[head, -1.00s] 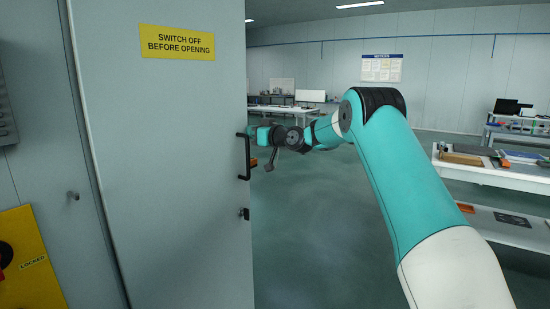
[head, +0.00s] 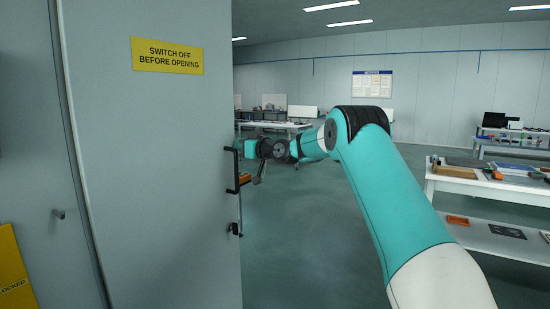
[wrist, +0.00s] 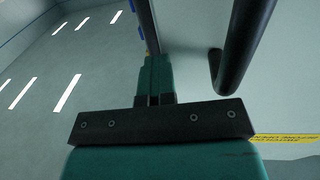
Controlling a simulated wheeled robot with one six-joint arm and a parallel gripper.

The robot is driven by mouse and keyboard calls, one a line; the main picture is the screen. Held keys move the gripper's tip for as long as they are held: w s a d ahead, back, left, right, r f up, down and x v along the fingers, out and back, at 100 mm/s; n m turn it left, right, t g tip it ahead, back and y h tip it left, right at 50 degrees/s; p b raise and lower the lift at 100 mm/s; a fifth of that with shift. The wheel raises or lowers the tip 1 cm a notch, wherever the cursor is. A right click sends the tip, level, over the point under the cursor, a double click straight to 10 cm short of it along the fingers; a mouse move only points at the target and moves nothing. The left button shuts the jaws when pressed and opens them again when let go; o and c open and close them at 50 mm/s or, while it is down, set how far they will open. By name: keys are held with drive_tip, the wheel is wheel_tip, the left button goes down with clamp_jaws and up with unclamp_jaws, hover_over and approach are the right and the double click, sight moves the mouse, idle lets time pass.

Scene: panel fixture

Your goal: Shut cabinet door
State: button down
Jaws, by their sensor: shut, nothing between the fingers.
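The cabinet door (head: 150,170) is a tall grey panel standing open at the left of the head view, with a yellow "SWITCH OFF BEFORE OPENING" sign (head: 167,56). Its black bar handle (head: 233,170) is near the free right edge, above a small black latch (head: 235,229). My gripper (wrist: 155,65) is shut and empty in the wrist view, its fingers at the door's edge. The handle also shows to their right (wrist: 245,45), apart from them. In the head view my gripper is at the handle's height, its tips partly hidden by the door edge; contact is unclear.
A grey cabinet side with a small knob (head: 58,214) and a yellow lock panel (head: 14,275) is left of the door. A workbench (head: 490,185) with parts stands at the right. Open floor (head: 310,240) lies between the door and the workbench.

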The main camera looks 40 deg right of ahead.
drive_tip(key=d+b+v, duration=0.2)
drive_tip(key=b+v, duration=0.3)
drive_tip(key=v, duration=0.8)
drive_tip(key=s+a+f+n+g+y+p, duration=0.1)
drive_tip(key=s+a+g, duration=0.4)
drive_tip(key=a, duration=0.8)
drive_tip(key=s+a+f+n+g+y+p, duration=0.1)
drive_tip(key=s+a+f+g+p, duration=0.15)
drive_tip(key=s+a, duration=0.7)
drive_tip(key=s+a+f+g+h, duration=0.1)
drive_tip(key=s+a+f+g, duration=0.1)
drive_tip(key=s, duration=0.7)
drive_tip(key=s+a+f+n+g+h+p, duration=0.1)
drive_tip(key=s+a+f+g, duration=0.2)
drive_tip(key=s, duration=0.6)
drive_tip(key=s+a+f+g, duration=0.2)
drive_tip(key=s+a+g, duration=0.3)
drive_tip(key=s, duration=0.4)
drive_tip(key=shift+a+n+h+p, duration=0.35)
drive_tip(key=shift+a+n+h, duration=0.05)
drive_tip(key=shift+a, duration=0.45)
